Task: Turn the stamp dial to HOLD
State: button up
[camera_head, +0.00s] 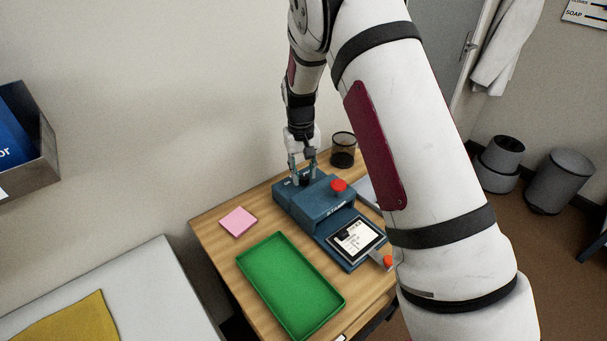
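My gripper (303,179) points down over the machine's back left part. Its two fingers are apart, one on each side of a small dark knob that seems to be the stamp dial. I cannot tell whether the fingers touch it. The dial's markings are mostly covered or too small to read, so its setting cannot be told.
A green tray (247,262) and a pink note pad (238,222) lie on the table left of the machine. A dark mesh cup (343,150) stands behind it. My arm hides the table's right side. A white surface with a yellow cloth (72,322) is at lower left.

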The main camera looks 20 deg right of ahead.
aim_at(302, 178)
notch_tip(302, 178, up, 11)
jog(key=shift+a, duration=0.25)
jog(key=shift+f, duration=0.1)
jog(key=s+r+t, duration=0.2)
jog(key=s+r, duration=1.2)
jog(key=s, duration=0.1)
jog(key=s+d+t, duration=0.1)
jog(key=s+t, duration=0.1)
jog(key=s, duration=1.9)
jog(key=shift+r, duration=0.45)
